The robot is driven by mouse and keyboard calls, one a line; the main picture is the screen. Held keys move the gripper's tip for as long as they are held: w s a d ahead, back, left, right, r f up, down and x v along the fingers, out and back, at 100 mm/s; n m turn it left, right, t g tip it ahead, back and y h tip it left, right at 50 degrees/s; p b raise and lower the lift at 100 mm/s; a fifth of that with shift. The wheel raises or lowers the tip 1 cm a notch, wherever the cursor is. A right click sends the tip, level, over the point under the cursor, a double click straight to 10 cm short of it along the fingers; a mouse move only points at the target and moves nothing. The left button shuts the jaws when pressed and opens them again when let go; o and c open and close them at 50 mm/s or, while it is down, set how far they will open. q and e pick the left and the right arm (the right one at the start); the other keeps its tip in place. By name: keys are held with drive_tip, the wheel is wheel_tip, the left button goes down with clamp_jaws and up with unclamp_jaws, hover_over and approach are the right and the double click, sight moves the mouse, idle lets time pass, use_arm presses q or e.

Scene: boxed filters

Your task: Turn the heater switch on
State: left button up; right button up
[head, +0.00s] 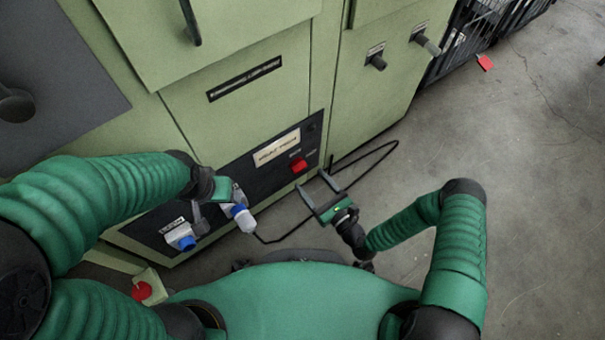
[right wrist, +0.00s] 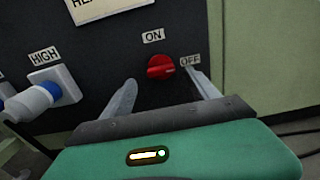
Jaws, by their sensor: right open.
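The heater switch is a red rotary knob (head: 299,164) on the black panel (head: 222,206) low on the green cabinet. In the right wrist view the knob (right wrist: 165,67) has an ON label above it and an OFF label at its right; its ridge lies roughly level, towards OFF. My right gripper (head: 312,181) is open and empty just in front of the knob. In the right wrist view its fingers (right wrist: 161,80) spread to either side of the knob, with no clear contact. My left gripper (head: 214,190) is beside the plugged socket; its fingers are mostly hidden.
A white and blue plug (head: 242,218) sits in the socket labelled HIGH (right wrist: 55,84). Its black cable (head: 268,241) loops over the floor behind my right gripper. Another socket with a blue cover (head: 181,237) is at left.

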drive_tip(key=b+x, duration=0.1)
drive_tip(key=x, duration=0.4)
drive_tip(key=shift+w, duration=0.2)
drive_tip(key=c, duration=1.4)
drive_tip(key=shift+o, duration=0.2)
